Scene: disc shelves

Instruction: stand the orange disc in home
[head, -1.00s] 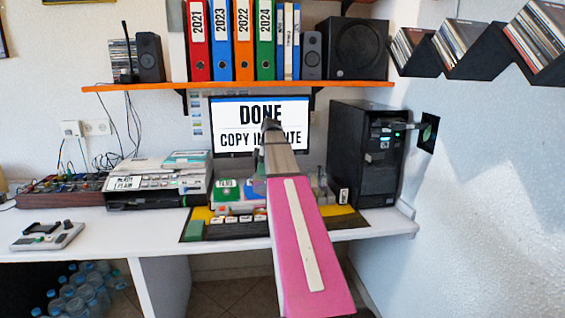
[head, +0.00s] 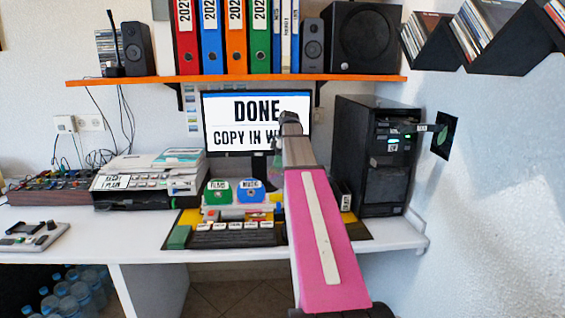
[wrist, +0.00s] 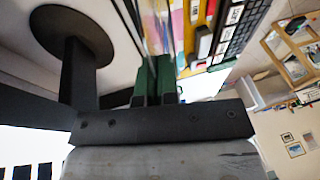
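I cannot make out an orange disc or a "home" label in either view. My arm, with its pink link, reaches forward over the desk in the head view; the gripper's tips are hidden there behind the arm. In the wrist view my gripper (wrist: 155,80) shows as two green pads on a dark bar, close together. Whether a thin disc is between them is unclear. A green disc marked FILMS (head: 218,193) and a blue disc marked MUSIC (head: 250,191) stand side by side on the desk, left of my arm.
A keyboard (head: 238,235) lies in front of the discs on the white desk (head: 110,225). A monitor (head: 240,110) is behind my arm, below an orange shelf (head: 230,79).

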